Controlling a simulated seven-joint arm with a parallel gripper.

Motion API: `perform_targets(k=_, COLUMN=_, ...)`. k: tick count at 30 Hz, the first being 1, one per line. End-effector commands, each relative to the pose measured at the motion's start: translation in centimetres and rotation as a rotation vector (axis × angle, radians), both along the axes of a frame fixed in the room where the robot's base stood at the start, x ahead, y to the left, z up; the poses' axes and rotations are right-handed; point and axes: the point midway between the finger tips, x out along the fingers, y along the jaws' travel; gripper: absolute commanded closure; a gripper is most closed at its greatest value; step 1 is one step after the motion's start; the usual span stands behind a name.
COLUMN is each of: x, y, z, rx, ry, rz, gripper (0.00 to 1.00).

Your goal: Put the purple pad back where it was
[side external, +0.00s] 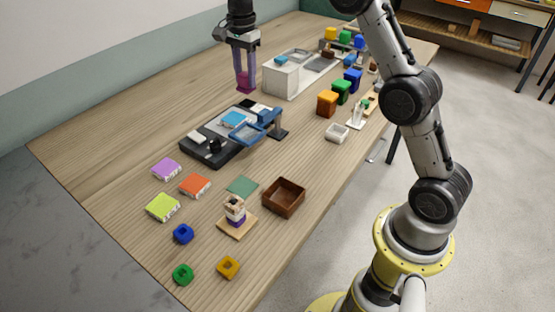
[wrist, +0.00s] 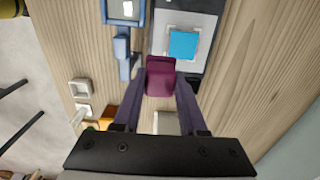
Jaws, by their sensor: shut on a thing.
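My gripper (side external: 244,82) is above the far left part of the table, with its fingers pointing down. It is shut on a dark purple pad (side external: 244,90), which looks held clear of the wood. In the wrist view the pad (wrist: 160,76) sits between the fingertips, in front of a grey and black tray holding a blue pad (wrist: 184,44). A lighter purple block (side external: 166,169) with a pale edge lies on the near left of the table.
The black and grey station (side external: 215,152) with a blue-framed stand (side external: 247,133) is nearer the camera. A white box (side external: 280,78) stands right of my gripper. Orange, lime and green flat pieces and a brown tray (side external: 284,197) lie nearer. Bare wood is left of my gripper.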

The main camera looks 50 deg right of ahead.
Motion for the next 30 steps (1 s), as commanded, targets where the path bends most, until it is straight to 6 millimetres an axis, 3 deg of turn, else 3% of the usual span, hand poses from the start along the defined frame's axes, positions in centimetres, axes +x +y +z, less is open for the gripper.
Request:
perform_targets(k=6, x=-6.4, y=2.1, z=1.6, rx=0.0, ry=0.0, rz=0.002, gripper=1.0)
perform_targets(k=13, x=-13.8, y=4.0, z=1.8, rx=-0.001, ry=-0.001, rz=0.002, gripper=1.0)
perform_targets(k=24, x=-26.1, y=6.3, z=-0.5, rx=-0.001, ry=-0.002, rz=0.001, gripper=1.0)
perform_targets(k=30, x=-29.8, y=6.7, z=-1.8, rx=-0.001, ry=0.001, rz=0.0, gripper=1.0)
